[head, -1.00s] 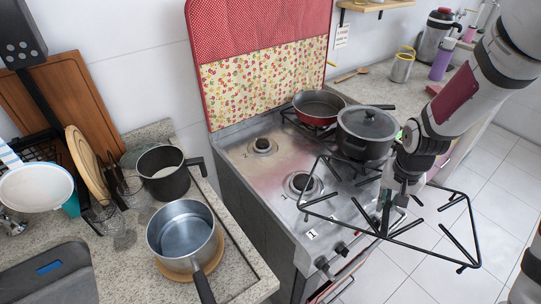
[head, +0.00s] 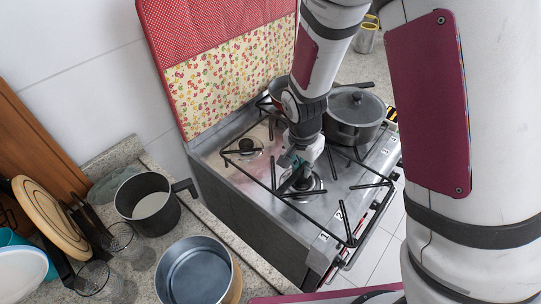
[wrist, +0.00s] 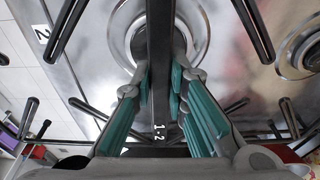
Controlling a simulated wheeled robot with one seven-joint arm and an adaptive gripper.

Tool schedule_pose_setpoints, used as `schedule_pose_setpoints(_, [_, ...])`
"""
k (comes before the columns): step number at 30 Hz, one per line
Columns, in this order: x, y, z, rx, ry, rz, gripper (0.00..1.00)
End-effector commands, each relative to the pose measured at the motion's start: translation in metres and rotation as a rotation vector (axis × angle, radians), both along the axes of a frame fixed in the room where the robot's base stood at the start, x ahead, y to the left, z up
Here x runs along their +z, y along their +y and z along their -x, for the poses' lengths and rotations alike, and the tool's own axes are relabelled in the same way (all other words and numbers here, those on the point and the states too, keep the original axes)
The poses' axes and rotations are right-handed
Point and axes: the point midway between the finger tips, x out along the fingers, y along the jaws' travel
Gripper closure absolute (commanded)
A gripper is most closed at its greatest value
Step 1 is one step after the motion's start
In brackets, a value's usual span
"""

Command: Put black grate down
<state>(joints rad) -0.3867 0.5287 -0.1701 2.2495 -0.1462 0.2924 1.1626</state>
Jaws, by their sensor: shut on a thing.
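The black grate (head: 372,186) is a frame of thin dark bars with inward prongs. It lies over the left part of the stove top (head: 215,161), around the near burner (head: 303,184) and reaching to the left burner (head: 246,149). I cannot tell whether it touches the stove or hangs just above it. My gripper (head: 297,176) is shut on a grate bar. In the wrist view the bar (wrist: 160,50) runs between the teal finger pads of my gripper (wrist: 160,80), with the burners below. My arm hides part of the grate's back.
A grey lidded pot (head: 355,112) stands on the stove's right side, with a red pan partly hidden behind my arm. A cloth-covered panel (head: 220,70) rises behind. The left counter holds a dark pot (head: 148,201), a steel pan (head: 195,274) and glasses (head: 125,240).

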Motion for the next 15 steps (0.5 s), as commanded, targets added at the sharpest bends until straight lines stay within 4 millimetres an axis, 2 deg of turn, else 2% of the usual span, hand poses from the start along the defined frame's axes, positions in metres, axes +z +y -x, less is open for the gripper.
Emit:
schedule_pose_setpoints(1, [0.000, 0.010, -0.009, 0.003, -0.002, -0.001, 1.00])
schedule_pose_setpoints(9, [0.000, 0.053, -0.052, 0.003, -0.002, 0.000, 1.00])
schedule_pose_setpoints(15, [0.000, 0.069, -0.068, 0.002, 0.000, 0.000, 1.00])
